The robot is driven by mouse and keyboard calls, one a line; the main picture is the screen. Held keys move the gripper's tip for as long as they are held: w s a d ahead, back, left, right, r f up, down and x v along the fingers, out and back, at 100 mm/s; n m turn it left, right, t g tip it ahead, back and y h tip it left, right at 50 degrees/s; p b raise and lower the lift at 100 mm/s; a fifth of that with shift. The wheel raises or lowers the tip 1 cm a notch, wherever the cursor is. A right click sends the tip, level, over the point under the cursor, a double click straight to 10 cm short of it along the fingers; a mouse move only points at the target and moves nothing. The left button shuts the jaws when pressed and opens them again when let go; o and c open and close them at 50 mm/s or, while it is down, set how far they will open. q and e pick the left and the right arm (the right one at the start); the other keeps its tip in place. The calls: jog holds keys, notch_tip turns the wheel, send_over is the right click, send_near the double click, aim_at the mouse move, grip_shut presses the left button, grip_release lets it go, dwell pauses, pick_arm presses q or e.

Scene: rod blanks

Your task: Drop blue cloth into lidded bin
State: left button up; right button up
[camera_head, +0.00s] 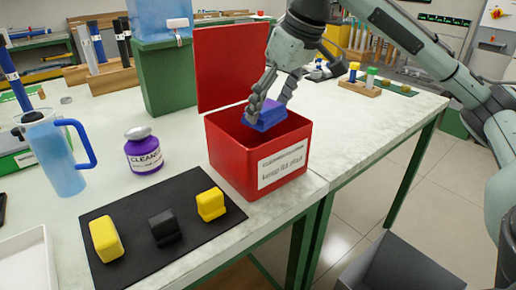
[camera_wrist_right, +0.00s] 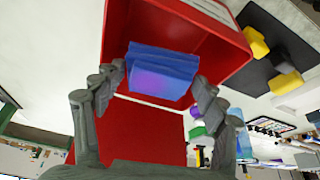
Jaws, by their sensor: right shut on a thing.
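A folded blue cloth (camera_head: 265,115) is between the fingers of my right gripper (camera_head: 268,105), in the mouth of the red bin (camera_head: 226,154). The bin stands near the table's front edge with a white label on its front. Its red lid (camera_head: 226,65) stands open at the back. In the right wrist view the cloth (camera_wrist_right: 162,75) lies between the fingertips of my right gripper (camera_wrist_right: 160,82), with the bin's red wall (camera_wrist_right: 205,35) behind it. The bin's floor is mostly hidden. My left gripper is not in view.
A purple cleaner bottle (camera_head: 143,150) and a blue jug (camera_head: 54,155) stand left of the bin. A black mat (camera_head: 190,234) with two yellow blocks and a black one lies in front. A green stand (camera_head: 165,80) with a blue tank is behind.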

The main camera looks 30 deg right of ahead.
jog(key=shift+f, duration=0.35)
jog(key=o, duration=1.2)
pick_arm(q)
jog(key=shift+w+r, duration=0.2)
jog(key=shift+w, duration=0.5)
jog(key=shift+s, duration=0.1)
pick_arm(e)
jog(key=shift+r, duration=0.2)
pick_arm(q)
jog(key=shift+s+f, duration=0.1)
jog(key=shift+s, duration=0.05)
pick_arm(e)
jog(key=v, duration=1.1)
jog(key=shift+s+r, duration=0.25)
jog(key=shift+f, duration=0.1)
